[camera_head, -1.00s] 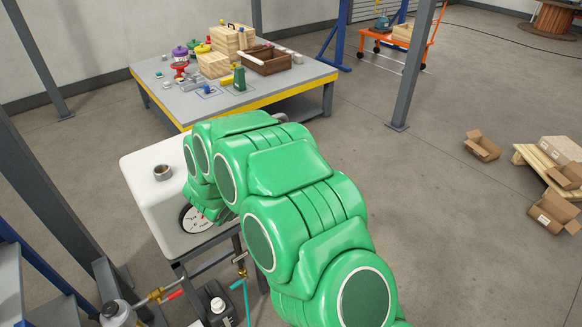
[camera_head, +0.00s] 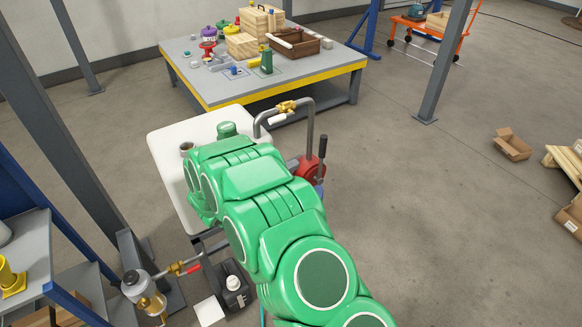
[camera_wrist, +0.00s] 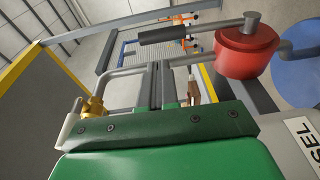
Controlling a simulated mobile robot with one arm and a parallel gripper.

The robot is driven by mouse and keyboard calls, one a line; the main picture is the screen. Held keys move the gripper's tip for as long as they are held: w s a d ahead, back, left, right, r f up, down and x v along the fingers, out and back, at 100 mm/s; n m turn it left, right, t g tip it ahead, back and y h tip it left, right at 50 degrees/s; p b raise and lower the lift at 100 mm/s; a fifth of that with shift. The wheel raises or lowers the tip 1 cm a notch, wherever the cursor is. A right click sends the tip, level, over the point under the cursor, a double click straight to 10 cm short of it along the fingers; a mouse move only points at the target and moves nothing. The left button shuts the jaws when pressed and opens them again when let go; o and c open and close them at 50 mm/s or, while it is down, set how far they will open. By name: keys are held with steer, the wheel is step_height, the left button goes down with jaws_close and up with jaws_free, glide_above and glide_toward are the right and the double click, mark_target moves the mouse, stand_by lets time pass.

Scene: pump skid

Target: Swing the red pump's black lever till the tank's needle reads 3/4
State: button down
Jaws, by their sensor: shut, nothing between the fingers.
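The red pump (camera_head: 308,169) stands at the right side of the white tank (camera_head: 168,150), partly behind my arm. Its black lever (camera_head: 322,150) stands nearly upright in the head view. In the wrist view the red pump (camera_wrist: 246,55) is at the upper right, and the black lever grip (camera_wrist: 162,34) extends to its left, beyond my fingers. My gripper (camera_wrist: 157,68) is shut and empty, with its fingers apart from the grip in the picture. My arm hides the gripper in the head view. The tank's dial and needle are not visible in either current view.
A pipe with a brass valve (camera_head: 287,106) arches beside the pump. A grey workbench (camera_head: 215,95) with a yellow edge, loaded with crates and small items, stands behind. A black jug (camera_head: 235,292) sits below the tank.

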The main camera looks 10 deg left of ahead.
mark_target(322, 147)
steer(key=x, duration=1.1)
steer(key=shift+w+f, duration=0.1)
steer(key=shift+w, duration=0.05)
steer(key=shift+w+d+r+g+y, duration=0.3)
steer(key=shift+w+d+g+y, duration=0.15)
steer(key=shift+w+d, duration=0.25)
steer(key=w+d+g+y, duration=0.1)
steer(key=d, duration=0.1)
steer(key=w+d+g+y, duration=0.1)
steer(key=w, duration=0.1)
steer(key=shift+w+d+f+m+g, duration=0.15)
steer(key=shift+w+d+m+g, duration=0.15)
steer(key=shift+d+m+g, duration=0.1)
steer(key=shift+a, duration=0.1)
steer(key=v, duration=1.4)
steer(key=shift+f, duration=0.1)
